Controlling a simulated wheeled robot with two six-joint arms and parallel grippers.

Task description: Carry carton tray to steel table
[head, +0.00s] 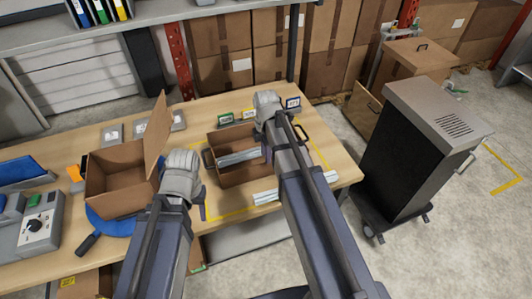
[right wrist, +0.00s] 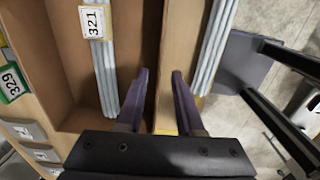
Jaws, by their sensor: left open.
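The brown carton tray (head: 222,178) sits on the wooden table inside a yellow tape outline. Pale tubes (head: 240,157) lie in it; the right wrist view shows them with a tag 321 (right wrist: 95,22). A black handle (head: 208,158) is at its left end and another (head: 302,133) shows at its right. My left gripper (head: 200,205) is open and empty, near the tray's left end. My right gripper (right wrist: 154,75) has its fingers apart over the tray's wall; I cannot tell whether they touch it. My right arm hides part of the tray. I cannot clearly identify a steel table.
An open carton (head: 112,185) stands left on the wooden table (head: 345,168). More pale tubes (head: 265,197) lie in front of the tray. A black cabinet with a grey top (head: 425,100) stands on wheels to the right. Stacked cartons (head: 222,55) line the back. Floor is clear at far right.

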